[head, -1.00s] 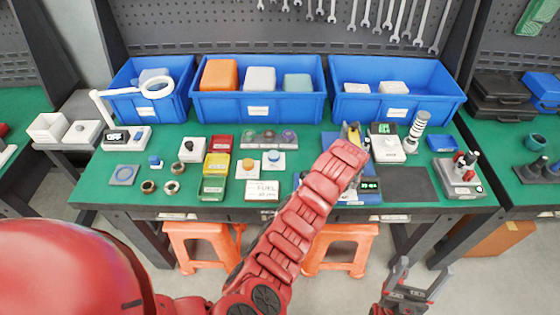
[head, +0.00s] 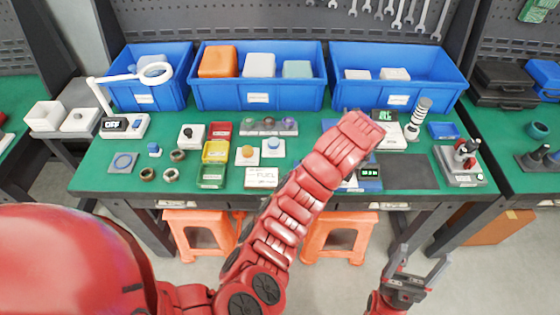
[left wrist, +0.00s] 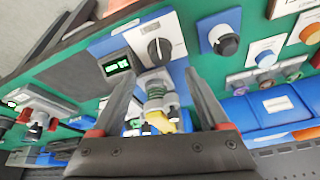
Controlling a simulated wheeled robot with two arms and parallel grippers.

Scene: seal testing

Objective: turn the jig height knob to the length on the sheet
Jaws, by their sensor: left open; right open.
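The jig is a blue-based device (head: 368,187) at the front right of the bench, mostly hidden by my left arm in the head view. Its display with green digits (head: 368,172) also shows in the left wrist view (left wrist: 118,66). There a black knob with a white pointer line (left wrist: 158,48) sits on a white plate, and a dark round knob (left wrist: 222,40) sits on a blue plate. My right gripper (head: 416,268) is open and empty before the bench.
Blue bins (head: 258,95) line the back of the bench. Coloured trays (head: 214,152), button boxes (head: 273,147) and a ring-lamp magnifier (head: 124,125) stand to the left. A dark mat (head: 405,171) and a lever device (head: 460,168) are to the right.

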